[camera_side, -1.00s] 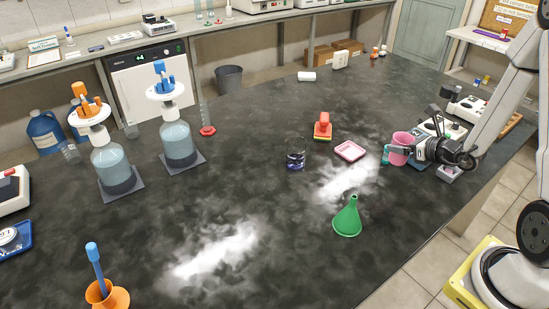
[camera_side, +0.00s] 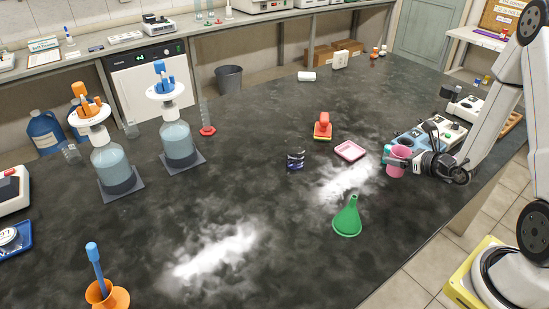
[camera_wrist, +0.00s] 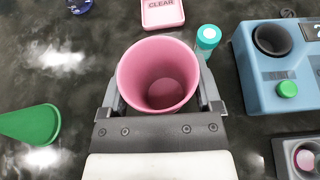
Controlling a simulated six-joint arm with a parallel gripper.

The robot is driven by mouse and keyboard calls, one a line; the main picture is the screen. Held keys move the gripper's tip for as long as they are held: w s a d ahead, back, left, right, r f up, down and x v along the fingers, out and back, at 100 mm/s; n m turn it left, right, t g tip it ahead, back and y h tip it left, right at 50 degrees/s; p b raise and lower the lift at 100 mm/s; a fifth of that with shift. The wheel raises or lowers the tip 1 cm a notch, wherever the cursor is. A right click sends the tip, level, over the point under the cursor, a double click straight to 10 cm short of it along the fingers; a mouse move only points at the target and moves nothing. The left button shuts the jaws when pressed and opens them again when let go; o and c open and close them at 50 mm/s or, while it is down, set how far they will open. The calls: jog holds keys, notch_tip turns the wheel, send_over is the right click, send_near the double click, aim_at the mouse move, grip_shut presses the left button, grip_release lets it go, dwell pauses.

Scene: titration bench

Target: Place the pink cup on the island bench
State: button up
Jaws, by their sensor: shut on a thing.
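The pink cup (camera_side: 398,166) is upright between the fingers of my gripper (camera_side: 394,161), at the right of the bench in the side view. In the wrist view, the cup (camera_wrist: 158,80) opens toward the camera and looks empty, with a gripper finger on each side. My gripper (camera_wrist: 160,85) is shut on it. The dark, white-smudged island bench (camera_side: 250,190) lies below. The cup is at or just above its surface; I cannot tell whether it touches.
A blue instrument (camera_wrist: 280,70) stands to the right. The bench front is mostly clear.

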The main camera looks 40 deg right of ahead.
jog(key=shift+f, duration=1.8)
jog(key=shift+f, duration=0.1)
jog(key=o, duration=1)
jog(key=shift+s+r, duration=0.15)
jog(key=shift+r, duration=0.05)
jog(key=shift+v, duration=3.55)
